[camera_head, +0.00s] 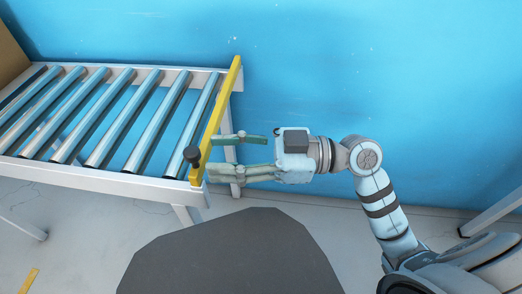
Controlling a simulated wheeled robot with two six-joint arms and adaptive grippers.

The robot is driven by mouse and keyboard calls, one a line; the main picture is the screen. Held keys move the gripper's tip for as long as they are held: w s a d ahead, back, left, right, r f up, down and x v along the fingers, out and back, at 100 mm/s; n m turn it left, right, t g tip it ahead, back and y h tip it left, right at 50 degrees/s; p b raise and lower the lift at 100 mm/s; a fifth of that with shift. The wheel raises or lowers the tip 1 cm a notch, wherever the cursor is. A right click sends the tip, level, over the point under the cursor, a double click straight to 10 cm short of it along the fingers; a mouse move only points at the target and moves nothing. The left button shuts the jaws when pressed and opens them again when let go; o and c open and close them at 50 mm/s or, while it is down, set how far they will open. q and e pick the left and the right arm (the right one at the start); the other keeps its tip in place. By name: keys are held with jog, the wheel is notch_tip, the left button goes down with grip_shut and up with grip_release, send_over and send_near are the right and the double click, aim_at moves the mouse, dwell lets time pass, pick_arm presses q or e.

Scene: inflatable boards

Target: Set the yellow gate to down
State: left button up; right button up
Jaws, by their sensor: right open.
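The yellow gate (217,115) is a narrow yellow bar across the right end of the roller conveyor (115,180). It stands along the end of the rollers, rising a little above the frame. A dark round knob (192,154) sits at its near end. My right gripper (210,155) reaches in from the right with its two fingers pointing left. It is open, and its fingertips are close to the right side of the gate, near the knob end. I cannot tell if they touch it. My left gripper is not in view.
Several metal rollers (108,117) fill the conveyor frame. A blue wall (370,70) stands close behind. A brown box-like thing (12,55) is at the far left. A dark grey surface (232,255) fills the bottom middle. Grey floor lies around the conveyor legs.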

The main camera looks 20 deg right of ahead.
jog(key=v, duration=0.6)
jog(key=shift+d, duration=0.15)
